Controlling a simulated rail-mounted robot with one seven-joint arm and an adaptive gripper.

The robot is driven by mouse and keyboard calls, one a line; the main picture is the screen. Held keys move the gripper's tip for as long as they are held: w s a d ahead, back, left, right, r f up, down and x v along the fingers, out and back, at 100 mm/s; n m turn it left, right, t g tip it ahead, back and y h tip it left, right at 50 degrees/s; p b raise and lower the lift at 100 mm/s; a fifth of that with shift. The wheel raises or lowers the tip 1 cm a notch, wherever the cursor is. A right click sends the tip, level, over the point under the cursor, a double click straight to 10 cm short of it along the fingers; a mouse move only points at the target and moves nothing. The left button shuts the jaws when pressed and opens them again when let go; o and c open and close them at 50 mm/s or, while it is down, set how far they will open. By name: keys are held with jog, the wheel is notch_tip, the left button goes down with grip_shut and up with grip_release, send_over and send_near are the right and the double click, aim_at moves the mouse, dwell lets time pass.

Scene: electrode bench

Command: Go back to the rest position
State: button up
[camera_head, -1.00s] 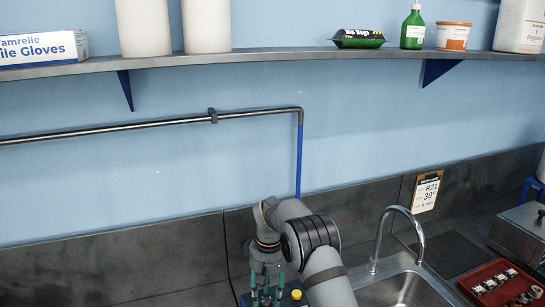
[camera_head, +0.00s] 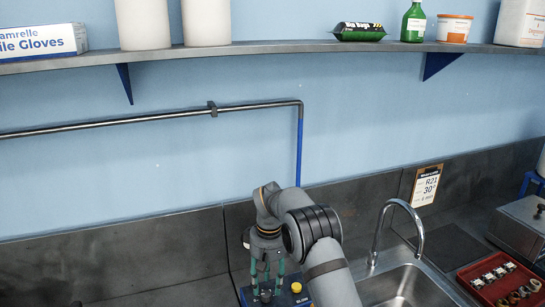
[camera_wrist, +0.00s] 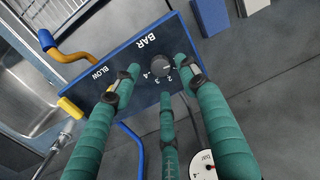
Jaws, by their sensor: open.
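My gripper (camera_head: 266,293) has three green fingers and points down over a blue control panel (camera_head: 288,294) on the bench. In the wrist view, the fingers of my gripper (camera_wrist: 160,74) are spread around a dark round knob (camera_wrist: 160,65) with numbers beside it. I see no finger clearly closed on the knob; the exact gap is hard to tell. The panel (camera_wrist: 115,60) is lettered BAR and BLOW. Nothing is held. No rest position is marked in view.
A sink with a tall tap (camera_head: 400,205) lies right of my arm. A red tray (camera_head: 480,272) of small parts is at the far right. A shelf (camera_head: 300,48) with bottles and boxes spans the wall above a pipe (camera_head: 150,122). A gauge (camera_wrist: 205,168) is near the fingers.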

aim_at(266, 293)
notch_tip(266, 293, up, 8)
notch_tip(266, 293, down, 12)
jog(key=shift+a+m, duration=0.1)
jog(key=shift+m, duration=0.8)
jog(key=m+b, duration=0.1)
jog(key=m, duration=0.4)
jog(key=shift+s, duration=0.1)
jog(key=shift+r+m, duration=0.25)
jog(key=shift+m, duration=0.35)
notch_tip(266, 293, up, 10)
jog(key=b, duration=0.1)
jog(key=w+n+t, duration=0.1)
jog(key=w+t, duration=0.2)
jog(key=w, duration=0.3)
jog(key=shift+s+a+f+n+t+y+p, duration=0.15)
jog(key=shift+s+a+f+n+t, duration=0.15)
jog(key=shift+a+f+n, duration=0.3)
jog(key=shift+s+a+f+n+t+y+p, duration=0.1)
jog(key=shift+s+a+f+n+t+p, duration=0.15)
jog(key=shift+a+f+n, duration=0.35)
jog(key=shift+s+a+f+n+t+y+p, duration=0.15)
jog(key=shift+s+a+f+n, duration=0.25)
jog(key=shift+f+n, duration=0.3)
